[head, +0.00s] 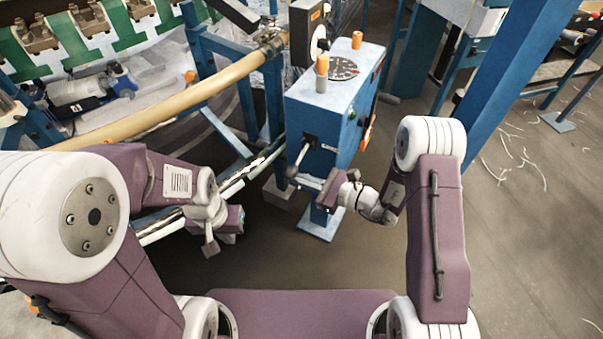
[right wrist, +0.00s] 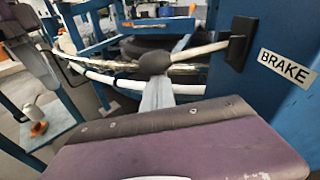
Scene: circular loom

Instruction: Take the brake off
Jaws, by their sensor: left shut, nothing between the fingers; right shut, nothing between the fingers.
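The brake lever is a light rod on a black mount on the front of the blue control box (head: 322,105). Its dark ball knob (head: 292,171) points down and to the left. In the right wrist view the lever (right wrist: 200,49) sticks out left from its mount, beside a white "BRAKE" label (right wrist: 287,68). My right gripper (head: 296,181) is shut and empty, its fingertips at the knob; in the right wrist view the grey fingers (right wrist: 157,95) end just under the knob. I cannot tell whether they touch. My left gripper (head: 210,248) is shut and empty, low on the left, away from the lever.
The loom's curved rails (head: 250,172) run between my left gripper and the box. A thick tan tube (head: 165,100) crosses the upper left. A blue post (head: 525,70) stands at the right. The grey floor (head: 285,255) in front of the box is clear.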

